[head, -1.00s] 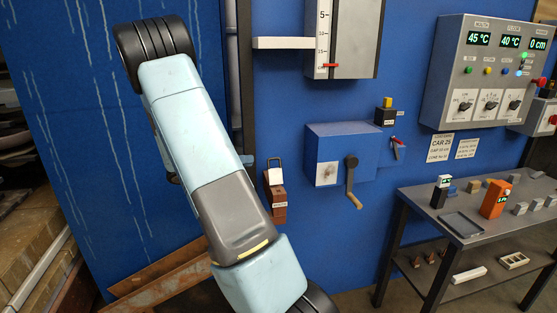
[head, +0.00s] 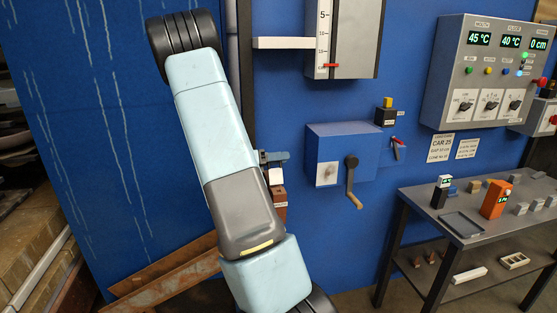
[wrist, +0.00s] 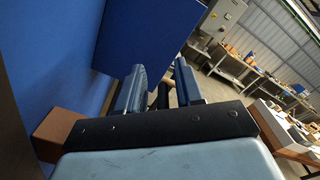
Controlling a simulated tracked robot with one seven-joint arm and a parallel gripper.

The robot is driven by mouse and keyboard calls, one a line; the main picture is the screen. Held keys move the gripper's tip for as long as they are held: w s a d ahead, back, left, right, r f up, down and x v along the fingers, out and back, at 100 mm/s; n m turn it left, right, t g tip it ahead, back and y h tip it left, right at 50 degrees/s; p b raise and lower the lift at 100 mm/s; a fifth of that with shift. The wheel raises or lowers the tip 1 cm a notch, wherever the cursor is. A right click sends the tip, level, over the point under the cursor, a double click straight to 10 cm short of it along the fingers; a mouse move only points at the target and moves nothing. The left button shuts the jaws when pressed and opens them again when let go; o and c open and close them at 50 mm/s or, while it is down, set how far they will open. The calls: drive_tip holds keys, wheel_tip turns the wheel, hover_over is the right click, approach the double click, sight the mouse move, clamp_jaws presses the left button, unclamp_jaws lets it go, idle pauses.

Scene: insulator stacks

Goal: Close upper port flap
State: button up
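A small brown box (head: 279,203) stands on the blue wall, partly behind my arm in the head view. A pale plate (head: 276,177) sits at its top; I take this to be the port with its flap, but I cannot tell the flap's angle. My gripper (head: 273,158) shows as a small blue shape just above the plate, mostly hidden by my arm. In the wrist view my gripper (wrist: 159,88) has its two blue fingers apart. A dark round-ended piece shows between them; I cannot tell whether it is touched. A brown block (wrist: 60,130) lies left of the fingers.
A blue box with a crank handle (head: 352,185) projects from the wall close to the right. A white ledge (head: 283,43) and a gauge (head: 345,40) are above. A rusty beam (head: 165,275) lies below left. A table (head: 470,222) with small parts stands right.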

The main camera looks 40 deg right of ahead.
drive_tip(key=shift+c, duration=0.3)
clamp_jaws()
